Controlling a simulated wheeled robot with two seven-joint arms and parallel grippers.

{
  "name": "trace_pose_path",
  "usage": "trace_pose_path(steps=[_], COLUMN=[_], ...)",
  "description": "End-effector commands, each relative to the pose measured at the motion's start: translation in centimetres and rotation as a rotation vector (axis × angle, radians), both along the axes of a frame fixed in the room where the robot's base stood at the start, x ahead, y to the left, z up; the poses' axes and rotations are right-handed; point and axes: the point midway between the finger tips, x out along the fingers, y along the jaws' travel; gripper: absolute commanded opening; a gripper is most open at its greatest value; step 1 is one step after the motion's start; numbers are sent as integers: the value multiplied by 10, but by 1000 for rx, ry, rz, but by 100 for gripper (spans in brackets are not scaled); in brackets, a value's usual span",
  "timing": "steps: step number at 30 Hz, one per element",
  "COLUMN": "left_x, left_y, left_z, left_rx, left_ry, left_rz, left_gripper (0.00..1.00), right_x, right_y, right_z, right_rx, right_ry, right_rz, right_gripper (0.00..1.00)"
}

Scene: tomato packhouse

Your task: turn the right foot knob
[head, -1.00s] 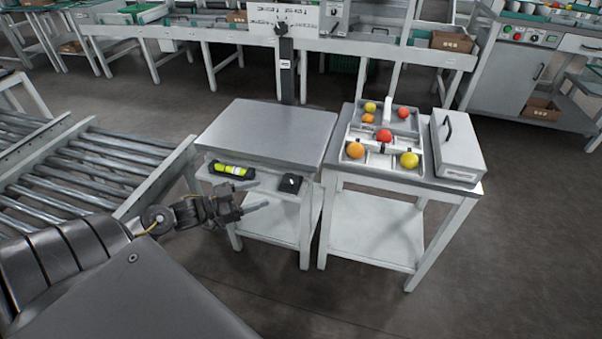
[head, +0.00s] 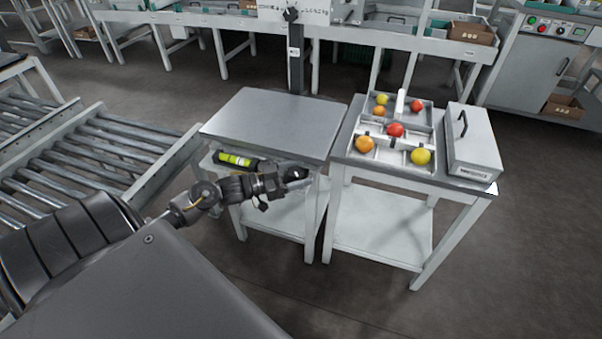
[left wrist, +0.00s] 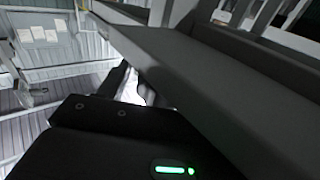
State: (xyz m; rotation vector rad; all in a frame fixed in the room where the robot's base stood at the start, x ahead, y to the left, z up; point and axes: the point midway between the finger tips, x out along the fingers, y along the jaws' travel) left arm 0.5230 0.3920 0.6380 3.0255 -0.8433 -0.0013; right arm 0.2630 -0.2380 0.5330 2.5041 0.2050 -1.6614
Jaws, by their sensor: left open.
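The weighing scale has a flat grey platform (head: 270,125) on a white stand. Below its front edge a yellow-green spirit level (head: 235,160) lies to the left. The dark right foot knob (head: 297,173), with a white mark, is at the right end and is partly hidden by my gripper. My left gripper (head: 288,181) is open, with its fingers at the knob; I cannot tell whether they touch it. In the left wrist view the gripper's dark body fills the bottom, and the platform (left wrist: 215,85) slopes across close above it. The knob cannot be made out there. My right gripper is out of view.
A table on the right holds a divided tray (head: 385,163) of several tomatoes and a grey lidded box (head: 473,140). A roller conveyor (head: 85,150) stands on the left. The scale's black column (head: 296,65) rises behind the platform. Open floor lies in front.

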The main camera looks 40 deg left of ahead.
Motion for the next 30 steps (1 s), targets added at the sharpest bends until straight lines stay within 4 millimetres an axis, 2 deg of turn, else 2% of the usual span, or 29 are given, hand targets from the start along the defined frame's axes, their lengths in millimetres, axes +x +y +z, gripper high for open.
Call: trace_pose_path(steps=[4,13,23,30], left_x=[8,10,10,10], left_y=[-5,-6,-6,-6], left_z=[0,0,0,1], left_rx=[-1,1,1,0], left_ry=[-1,-1,-1,0], left_rz=[-1,0,0,12], left_gripper=[64,64,21,20], right_x=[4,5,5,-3], right_y=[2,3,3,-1], right_z=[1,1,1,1], right_rx=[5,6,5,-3], right_ry=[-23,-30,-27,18], right_rz=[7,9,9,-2], right_gripper=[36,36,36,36])
